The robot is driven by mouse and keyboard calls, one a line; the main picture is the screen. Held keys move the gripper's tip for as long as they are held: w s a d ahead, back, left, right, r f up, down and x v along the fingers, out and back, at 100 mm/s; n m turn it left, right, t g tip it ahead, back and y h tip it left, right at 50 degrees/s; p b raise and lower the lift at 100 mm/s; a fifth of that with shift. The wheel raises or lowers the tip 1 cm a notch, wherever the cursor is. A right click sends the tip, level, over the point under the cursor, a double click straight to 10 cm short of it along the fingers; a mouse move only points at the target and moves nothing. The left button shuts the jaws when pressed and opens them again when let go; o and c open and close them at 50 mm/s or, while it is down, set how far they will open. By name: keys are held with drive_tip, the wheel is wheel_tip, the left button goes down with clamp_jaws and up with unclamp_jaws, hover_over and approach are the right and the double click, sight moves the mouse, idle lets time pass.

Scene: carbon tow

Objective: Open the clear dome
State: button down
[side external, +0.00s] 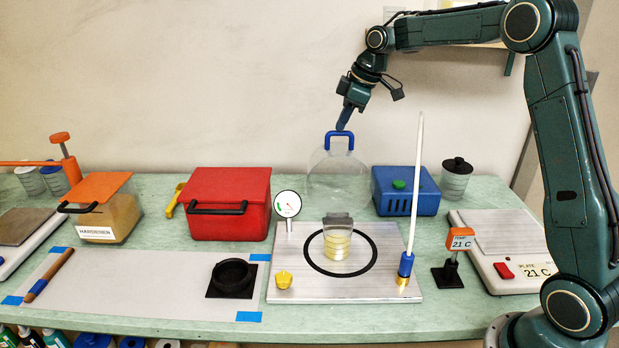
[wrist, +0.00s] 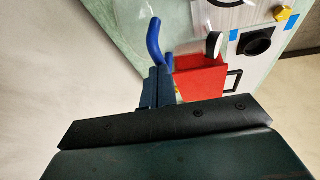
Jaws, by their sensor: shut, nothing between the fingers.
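The clear dome (side external: 338,185) stands behind the metal base plate (side external: 395,285), apart from the plate's black ring (side external: 313,260); I cannot tell whether it rests on the bench. Its blue handle (side external: 338,134) is on top and also shows in the wrist view (wrist: 154,40). My gripper (side external: 342,124) points down just above the handle, shut and empty. In the wrist view its fingers (wrist: 158,72) end close beside the handle; I cannot tell whether they touch. A clear cup of pale yellow liquid (side external: 337,246) stands uncovered inside the ring.
A red box (side external: 225,192) stands left of the dome, and a blue box (side external: 405,190) close on its right. A tall white rod (side external: 415,185) rises from the plate's right side. A round gauge (side external: 288,204) stands at its back left.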

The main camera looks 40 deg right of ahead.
drive_tip(key=shift+s+a+r, duration=0.55)
drive_tip(key=shift+r, duration=0.1)
drive_tip(key=shift+s+a+r, duration=0.6)
drive_tip(key=shift+s+r, duration=0.05)
drive_tip(key=shift+r, duration=0.05)
drive_tip(key=v, duration=0.9)
drive_tip(key=shift+w+d+r, duration=0.15)
drive_tip(key=shift+d+r, duration=0.25)
drive_tip(key=shift+d, duration=0.05)
